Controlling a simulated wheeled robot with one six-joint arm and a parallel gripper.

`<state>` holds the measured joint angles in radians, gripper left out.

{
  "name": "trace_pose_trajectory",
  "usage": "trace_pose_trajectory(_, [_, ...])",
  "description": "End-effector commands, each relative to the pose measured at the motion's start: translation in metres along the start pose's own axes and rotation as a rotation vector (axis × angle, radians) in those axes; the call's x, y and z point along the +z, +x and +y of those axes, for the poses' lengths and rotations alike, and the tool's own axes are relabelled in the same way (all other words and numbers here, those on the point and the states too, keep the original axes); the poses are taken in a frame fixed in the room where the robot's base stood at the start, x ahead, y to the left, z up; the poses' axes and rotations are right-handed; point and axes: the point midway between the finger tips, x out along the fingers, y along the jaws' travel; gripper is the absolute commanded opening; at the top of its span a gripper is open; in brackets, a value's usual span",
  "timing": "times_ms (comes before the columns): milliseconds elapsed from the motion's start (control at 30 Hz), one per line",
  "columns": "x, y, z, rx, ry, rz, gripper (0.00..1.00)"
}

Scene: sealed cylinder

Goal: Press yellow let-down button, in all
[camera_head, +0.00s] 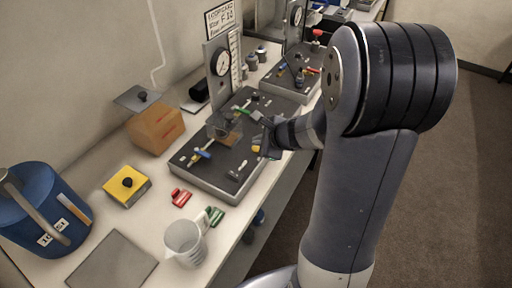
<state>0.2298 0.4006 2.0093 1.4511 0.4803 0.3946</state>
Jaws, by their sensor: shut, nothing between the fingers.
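My gripper (265,145) is shut and empty, low over the right edge of the near dark test panel (208,176). A small yellow part (256,148) shows right beside the fingers; I cannot tell if it is the let-down button or if the fingers touch it. The panel carries a round gauge (221,62), a clear cylinder (222,126), a blue-handled valve (202,154) and a green-handled one (243,111). My wrist partly covers the panel's right side.
A yellow block with a black knob (127,186), a cardboard box (156,128), a blue canister (42,210), a clear jug (185,244) and red (181,198) and green clips (215,216) stand on the bench. A second panel (293,80) is behind.

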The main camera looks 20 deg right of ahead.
Motion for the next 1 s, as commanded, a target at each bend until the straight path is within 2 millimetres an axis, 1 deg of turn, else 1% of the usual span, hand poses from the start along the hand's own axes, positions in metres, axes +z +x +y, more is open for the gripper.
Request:
trace_pose_trajectory(167, [0.006,-0.008,-0.006,-0.001,-0.001,0.0,0.0])
trace_pose_trajectory(533, [0.025,-0.034,-0.025,0.0,0.0,0.0,0.0])
trace_pose_trajectory(1000, [0.025,-0.035,-0.025,0.0,0.0,0.0,0.0])
